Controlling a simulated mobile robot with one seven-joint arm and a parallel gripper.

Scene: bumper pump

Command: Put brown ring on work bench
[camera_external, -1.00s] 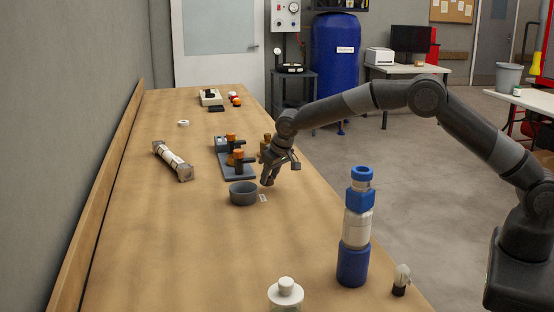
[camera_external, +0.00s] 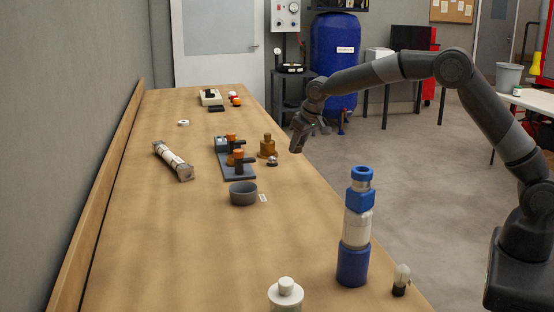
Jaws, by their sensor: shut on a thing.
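My gripper (camera_external: 297,148) is in the air at the right edge of the wooden work bench (camera_external: 170,245), right of a brown knobbed piece (camera_external: 267,147). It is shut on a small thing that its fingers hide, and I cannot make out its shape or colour. I cannot pick out a separate brown ring. The brown piece stands upright on the bench, with a small dark and silver piece (camera_external: 272,161) in front of it. A grey fixture (camera_external: 240,173) with orange-brown knobbed parts (camera_external: 239,157) stands to their left.
A grey bowl (camera_external: 243,194) stands in front of the fixture. A tall blue and white pump (camera_external: 355,230), a small bulb (camera_external: 401,280) and a white-capped jar (camera_external: 286,294) stand at the near right. The near left bench is clear.

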